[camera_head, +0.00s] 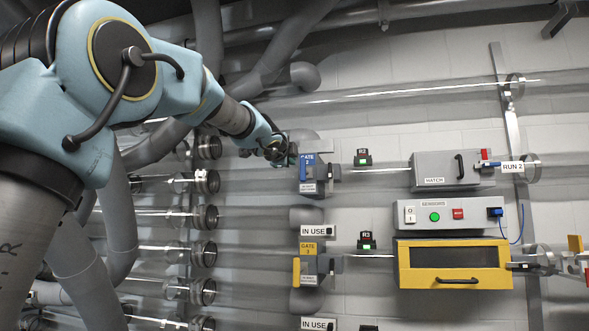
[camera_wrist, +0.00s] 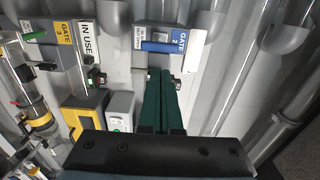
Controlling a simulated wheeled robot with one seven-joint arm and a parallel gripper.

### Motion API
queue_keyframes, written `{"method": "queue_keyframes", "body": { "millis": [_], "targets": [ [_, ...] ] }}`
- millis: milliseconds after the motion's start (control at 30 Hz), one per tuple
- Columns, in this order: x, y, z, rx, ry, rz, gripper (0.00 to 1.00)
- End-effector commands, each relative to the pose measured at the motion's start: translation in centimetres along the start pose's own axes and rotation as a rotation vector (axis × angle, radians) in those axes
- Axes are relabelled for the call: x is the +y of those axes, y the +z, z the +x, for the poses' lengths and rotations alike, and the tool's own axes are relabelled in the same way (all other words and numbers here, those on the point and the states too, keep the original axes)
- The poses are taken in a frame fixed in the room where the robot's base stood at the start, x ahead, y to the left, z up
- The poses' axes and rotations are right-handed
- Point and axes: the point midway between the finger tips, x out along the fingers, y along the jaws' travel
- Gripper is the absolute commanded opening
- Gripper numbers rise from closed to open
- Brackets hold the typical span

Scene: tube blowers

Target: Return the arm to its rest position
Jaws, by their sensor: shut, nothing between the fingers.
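My arm (camera_head: 125,70) reaches in from the upper left of the head view. My gripper (camera_head: 284,155) is at its end, just left of the blue-labelled GATE 2 box (camera_head: 308,172). In the wrist view the dark green fingers of my gripper (camera_wrist: 160,74) lie together, with nothing between them. The fingertips appear just below the GATE 2 box (camera_wrist: 178,38) and its blue handle (camera_wrist: 162,47) in that view. I cannot tell whether they touch it.
Below GATE 2 are a yellow-labelled GATE box (camera_head: 306,265) and an IN USE sign (camera_head: 317,230). Right are a grey hatch box (camera_head: 447,171), a button panel (camera_head: 450,215) and a yellow-framed box (camera_head: 455,264). Clear tubes (camera_head: 420,92) and grey pipes (camera_head: 120,215) crowd the wall.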

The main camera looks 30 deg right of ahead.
Motion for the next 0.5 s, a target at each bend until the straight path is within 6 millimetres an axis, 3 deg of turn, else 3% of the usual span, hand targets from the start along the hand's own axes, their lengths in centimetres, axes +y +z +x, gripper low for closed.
{"method": "queue_keyframes", "body": {
  "millis": [200,500],
  "targets": [
    [0.0,0.0,-1.6,0.000,0.000,-0.001,0.00],
    [0.7,0.5,-1.7,-0.009,0.014,-0.012,0.00]
  ]
}}
